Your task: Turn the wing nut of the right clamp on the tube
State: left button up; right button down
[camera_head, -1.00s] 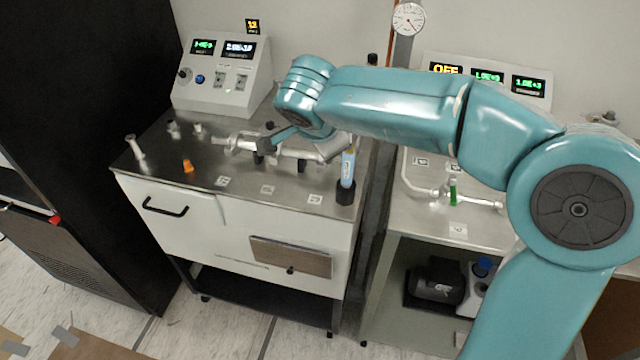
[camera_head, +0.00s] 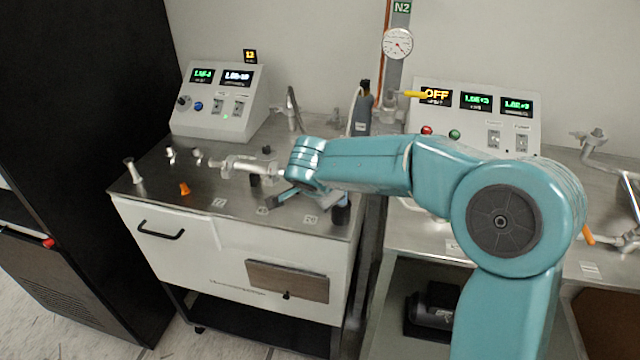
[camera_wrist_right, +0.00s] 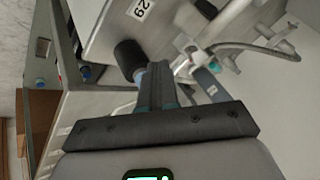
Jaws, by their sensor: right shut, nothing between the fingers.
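The silver tube (camera_head: 240,166) lies across the left bench in the head view. My right wrist covers its right part, so I cannot make out the right clamp or its wing nut there. My right gripper (camera_head: 280,197) is shut and empty, low over the bench front, right of and nearer than the visible tube. In the wrist view my right gripper (camera_wrist_right: 157,88) has its fingers together, beside a black round holder (camera_wrist_right: 128,58). A silver fitting (camera_wrist_right: 186,46) shows beyond the fingers, apart from them; I cannot tell whether it is the clamp. My left gripper is out of view.
An orange piece (camera_head: 184,188) and small white fittings (camera_head: 170,153) stand there. A control box (camera_head: 220,100) stands at the back. A grey-blue handled tool (camera_head: 361,115) stands upright behind my arm.

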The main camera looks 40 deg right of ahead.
jog(key=w, duration=0.1)
jog(key=w+p, duration=0.1)
jog(key=w+d+f+p, duration=0.1)
jog(key=shift+w, duration=0.7)
jog(key=shift+w, duration=0.1)
